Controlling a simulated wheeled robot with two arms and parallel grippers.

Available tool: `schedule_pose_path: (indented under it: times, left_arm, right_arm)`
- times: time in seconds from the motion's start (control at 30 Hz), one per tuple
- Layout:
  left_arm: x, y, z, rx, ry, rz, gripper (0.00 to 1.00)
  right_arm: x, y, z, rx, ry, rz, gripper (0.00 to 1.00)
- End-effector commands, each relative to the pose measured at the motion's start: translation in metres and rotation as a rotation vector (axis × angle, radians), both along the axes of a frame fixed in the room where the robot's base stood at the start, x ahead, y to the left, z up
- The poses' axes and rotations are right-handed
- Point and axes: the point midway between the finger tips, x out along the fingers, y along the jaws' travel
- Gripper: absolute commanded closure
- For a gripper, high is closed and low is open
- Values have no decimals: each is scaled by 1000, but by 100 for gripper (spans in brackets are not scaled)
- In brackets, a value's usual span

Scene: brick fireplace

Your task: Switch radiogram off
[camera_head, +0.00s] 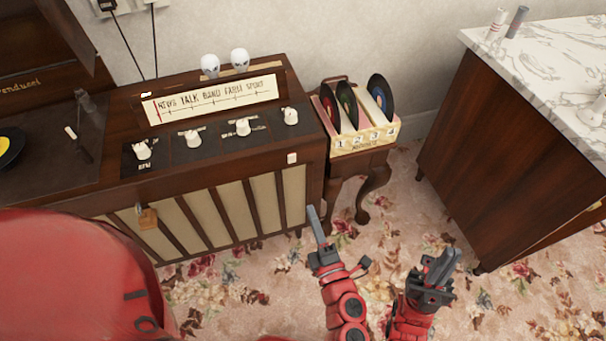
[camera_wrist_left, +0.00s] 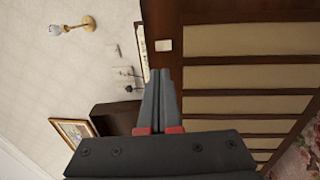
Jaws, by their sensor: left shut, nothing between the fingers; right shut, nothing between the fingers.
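The radiogram (camera_head: 200,170) is a dark wood cabinet with pale speaker panels, a lettered dial strip and several white knobs (camera_head: 242,127) on top. A small white switch (camera_head: 292,158) sits at the right end of its front edge. The switch also shows in the left wrist view (camera_wrist_left: 164,45), beyond the fingertips. My left gripper (camera_head: 314,222) is shut and empty, in front of the cabinet's right end, below and apart from the switch. It shows in the left wrist view (camera_wrist_left: 160,78) too. My right gripper (camera_head: 446,262) is shut and empty, farther right above the carpet.
A small stand with a numbered record rack (camera_head: 362,135) stands right of the radiogram. A marble-topped cabinet (camera_head: 535,75) is at the right. A turntable deck (camera_head: 45,160) lies at the left. Floral carpet (camera_head: 390,220) is clear between the furniture.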

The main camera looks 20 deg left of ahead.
Motion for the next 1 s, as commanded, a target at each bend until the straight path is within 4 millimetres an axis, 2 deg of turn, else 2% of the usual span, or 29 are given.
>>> schedule_pose_path:
  times: [0.27, 0.43, 0.8, 1.0]
  left_arm:
    - [1, 1, 1, 3, -1, 1, 100]
    - [12, 9, 3, 3, -2, 5, 100]
    - [75, 52, 12, 3, -4, 5, 100]
    - [101, 70, 16, 5, -3, 2, 100]
  right_arm:
    - [0, 0, 1, 0, 0, 0, 100]
    - [0, 0, -1, 0, 0, 0, 100]
    - [0, 0, -8, 0, 0, 0, 100]
    - [0, 0, -10, 0, 0, 0, 100]
